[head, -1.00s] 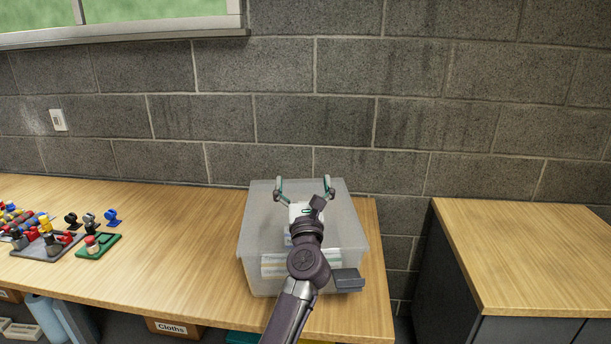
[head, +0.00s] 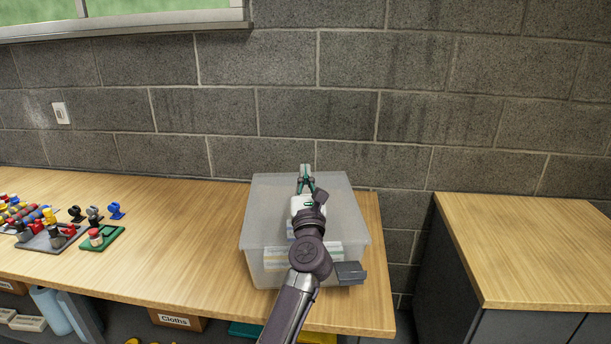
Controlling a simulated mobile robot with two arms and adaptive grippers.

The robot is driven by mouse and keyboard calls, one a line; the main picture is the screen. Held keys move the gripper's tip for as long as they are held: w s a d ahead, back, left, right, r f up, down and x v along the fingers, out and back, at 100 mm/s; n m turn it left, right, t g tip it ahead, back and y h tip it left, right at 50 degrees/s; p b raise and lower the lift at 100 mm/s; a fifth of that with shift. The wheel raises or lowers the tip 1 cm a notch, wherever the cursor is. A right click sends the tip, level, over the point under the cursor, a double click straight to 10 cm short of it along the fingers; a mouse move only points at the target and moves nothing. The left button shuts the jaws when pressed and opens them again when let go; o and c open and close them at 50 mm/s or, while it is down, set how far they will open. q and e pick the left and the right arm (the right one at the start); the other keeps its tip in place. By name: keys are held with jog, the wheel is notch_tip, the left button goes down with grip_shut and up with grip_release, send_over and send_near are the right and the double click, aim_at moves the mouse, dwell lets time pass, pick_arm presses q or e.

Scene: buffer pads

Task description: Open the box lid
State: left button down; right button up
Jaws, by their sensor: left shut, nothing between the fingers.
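The translucent plastic box (head: 262,226) stands on the wooden bench near its right end. Pale packs with coloured stripes (head: 275,258) show through its front wall. The top looks covered by a translucent lid (head: 272,190), though my arm hides part of it. My left gripper (head: 306,170) is over the far edge of the box, its fingers together and empty. I cannot tell whether the fingertips touch the lid. My right gripper is not in view.
Left on the bench (head: 180,240) are a green tray (head: 101,238) and a grey tray (head: 50,238) with small coloured parts. A block wall stands close behind. A second wooden-topped cabinet (head: 530,250) is to the right, past a gap. The bench between trays and box is clear.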

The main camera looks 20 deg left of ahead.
pick_arm(q)
grip_release()
dwell(0.6)
jog(key=v, duration=1.2)
jog(key=shift+c, duration=0.3)
